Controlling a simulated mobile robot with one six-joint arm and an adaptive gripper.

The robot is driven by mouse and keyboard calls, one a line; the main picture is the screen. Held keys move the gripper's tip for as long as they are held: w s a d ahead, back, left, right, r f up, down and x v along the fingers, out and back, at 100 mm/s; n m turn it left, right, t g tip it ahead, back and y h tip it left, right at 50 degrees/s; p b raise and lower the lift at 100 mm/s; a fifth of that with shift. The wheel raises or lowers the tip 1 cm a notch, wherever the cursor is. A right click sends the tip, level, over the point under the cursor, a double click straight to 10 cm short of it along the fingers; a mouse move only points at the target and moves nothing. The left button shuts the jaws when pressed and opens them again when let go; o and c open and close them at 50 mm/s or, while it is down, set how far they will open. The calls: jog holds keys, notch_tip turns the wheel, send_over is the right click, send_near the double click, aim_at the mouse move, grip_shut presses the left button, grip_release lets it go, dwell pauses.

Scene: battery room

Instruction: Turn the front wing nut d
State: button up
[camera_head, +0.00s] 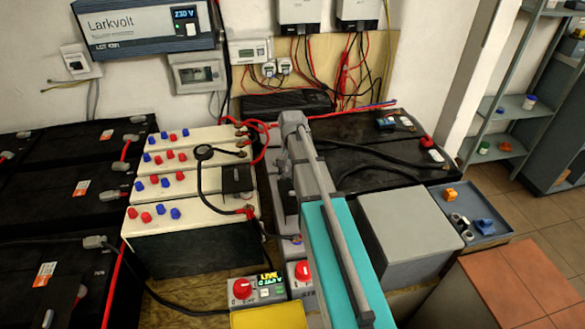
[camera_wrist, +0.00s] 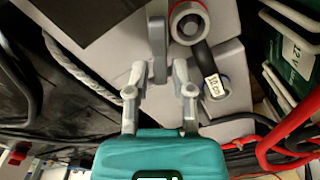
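My gripper (camera_wrist: 159,72) shows in the wrist view with its two grey fingers apart. A narrow grey upright piece (camera_wrist: 157,42) stands between and just beyond the fingertips; I cannot tell whether it is the wing nut or whether a finger touches it. To its right is a round grey terminal with a red ring (camera_wrist: 189,22).
White-topped batteries with red and blue caps (camera_head: 190,192) stand left of my arm, black batteries (camera_head: 370,150) to the right. A grey box (camera_head: 410,225) and blue tray (camera_head: 485,232) are at right. Red cables (camera_wrist: 275,150) and black cables lie close to the gripper.

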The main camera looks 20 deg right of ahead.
grip_shut()
jog(key=shift+d, duration=0.2)
jog(key=shift+a, duration=0.1)
jog(key=shift+m, duration=0.4)
jog(key=m, duration=0.5)
jog(key=shift+s+d, duration=0.2)
jog(key=shift+s, duration=0.2)
jog(key=m, duration=0.3)
jog(key=s+m, duration=0.1)
jog(key=m, duration=0.2)
jog(key=shift+m, duration=0.3)
